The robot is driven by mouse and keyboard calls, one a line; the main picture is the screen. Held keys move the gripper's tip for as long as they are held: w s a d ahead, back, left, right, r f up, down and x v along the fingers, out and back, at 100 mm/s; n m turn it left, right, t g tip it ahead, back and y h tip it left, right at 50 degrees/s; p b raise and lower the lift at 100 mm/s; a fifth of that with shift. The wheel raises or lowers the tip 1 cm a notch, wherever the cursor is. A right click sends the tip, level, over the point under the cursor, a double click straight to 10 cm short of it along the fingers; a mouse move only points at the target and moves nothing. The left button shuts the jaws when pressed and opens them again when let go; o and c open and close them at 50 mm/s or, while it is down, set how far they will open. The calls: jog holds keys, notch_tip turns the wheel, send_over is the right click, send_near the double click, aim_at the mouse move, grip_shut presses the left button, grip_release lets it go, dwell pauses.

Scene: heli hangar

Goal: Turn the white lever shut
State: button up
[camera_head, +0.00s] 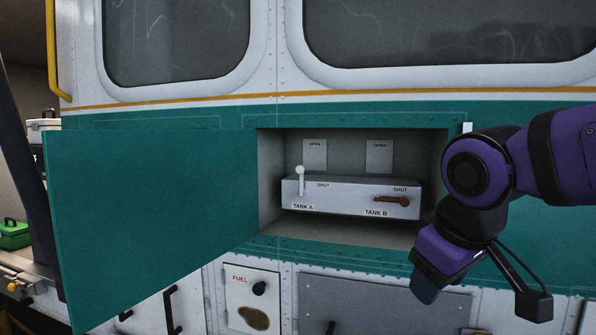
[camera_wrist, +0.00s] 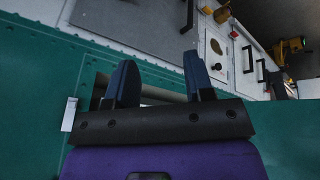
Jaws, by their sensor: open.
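The white lever (camera_head: 300,181) stands upright on the left of a grey valve box (camera_head: 350,194), over the label TANK A. Its tip points up toward an OPEN plate (camera_head: 315,152), and a SHUT label is to its right. A brown lever (camera_head: 391,201) over TANK B lies sideways under its own SHUT label. My gripper (camera_head: 425,290) hangs to the right of and below the recess, apart from both levers. In the wrist view my gripper (camera_wrist: 158,84) has its two fingers spread with nothing held. The levers are not visible in the wrist view.
The recess (camera_head: 350,232) is set in the green-and-white helicopter side. Its green door (camera_head: 150,215) stands swung open to the left. A FUEL panel (camera_head: 252,300) and a grey panel (camera_head: 350,308) are below. A green case (camera_head: 13,235) is at far left.

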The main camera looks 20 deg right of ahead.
jog(key=w+n+h, duration=0.1)
jog(key=n, duration=0.1)
jog(key=n+t+h, duration=0.8)
jog(key=n+t, duration=0.2)
jog(key=n, duration=1.5)
send_near(299, 170)
jog(key=x, duration=1)
jog(key=shift+w+d, duration=0.2)
jog(key=shift+w, duration=0.1)
grip_shut()
